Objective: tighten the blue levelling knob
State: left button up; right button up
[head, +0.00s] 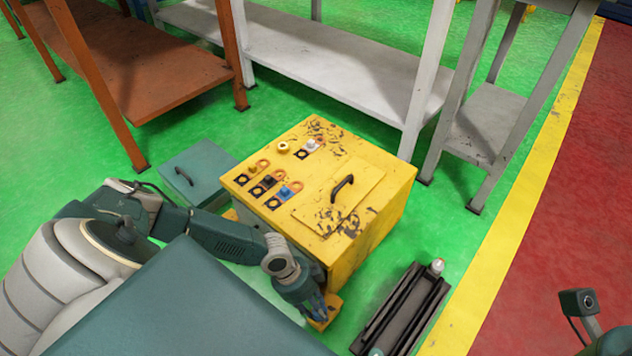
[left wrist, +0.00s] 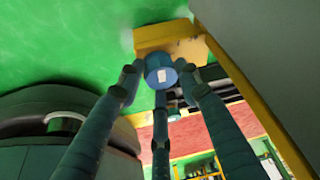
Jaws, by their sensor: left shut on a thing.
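The blue levelling knob (left wrist: 159,71) shows in the left wrist view, with a pale square mark on it. It sits by a yellow foot plate (left wrist: 168,38) at the lower side of the yellow machine box (head: 385,212). My left gripper (head: 318,308) reaches down beside the box's near right corner, and in the left wrist view its fingers (left wrist: 160,92) are closed around the knob. In the head view the fingers cover most of the knob, and the yellow foot (head: 333,308) shows beside them.
The box top carries a black handle (head: 342,187) and several coloured connectors. A black rail-like unit (head: 402,312) lies on the floor to the right. A teal case (head: 202,168) stands behind left. Shelving (head: 320,62) lines the back.

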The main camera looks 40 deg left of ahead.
pick_arm(q)
jog(key=shift+w+d+r, duration=0.35)
jog(key=shift+w+d, duration=0.15)
jog(key=shift+d, duration=0.05)
jog(key=o, duration=1.2)
jog(key=shift+c, duration=0.2)
jog(key=shift+s+a+f, duration=0.1)
jog(key=shift+a, duration=0.05)
jog(key=shift+s+a+f, duration=0.1)
jog(key=shift+s+a, duration=0.05)
jog(key=shift+s+a+r, duration=0.1)
jog(key=shift+a+r, duration=0.15)
jog(key=shift+r, duration=0.1)
jog(key=v, duration=1.1)
jog(key=shift+r, duration=0.1)
